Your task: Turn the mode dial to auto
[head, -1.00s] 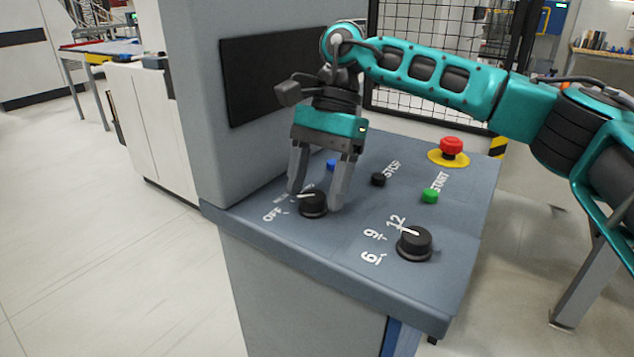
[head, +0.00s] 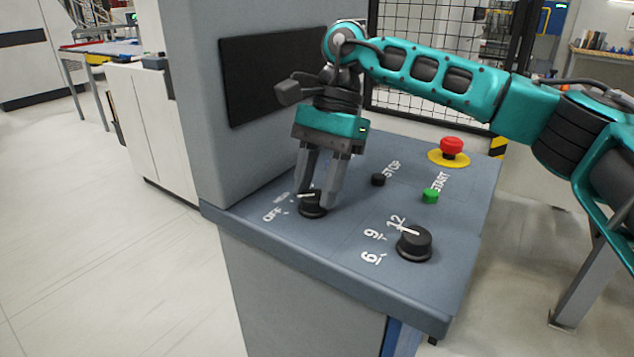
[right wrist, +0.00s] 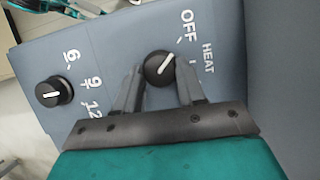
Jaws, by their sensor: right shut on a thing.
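The mode dial (head: 312,208) is a black round knob with a white pointer line, on the sloped grey panel beside the OFF label (head: 272,214). In the right wrist view the dial (right wrist: 159,68) sits between my fingers, near the OFF (right wrist: 188,25) and HEAT (right wrist: 208,58) labels; its pointer slants up and right. Other markings are hidden behind a finger. My right gripper (head: 317,195) reaches down from above and is shut on the dial; it also shows in the right wrist view (right wrist: 157,82). My left gripper is not in view.
A second dial (head: 414,243), marked 6, 9 and 12, stands to the right on the panel (head: 340,245). A black STOP button (head: 378,179), a green START button (head: 430,195) and a red emergency button (head: 451,146) are behind it. A grey upright cabinet wall rises at left.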

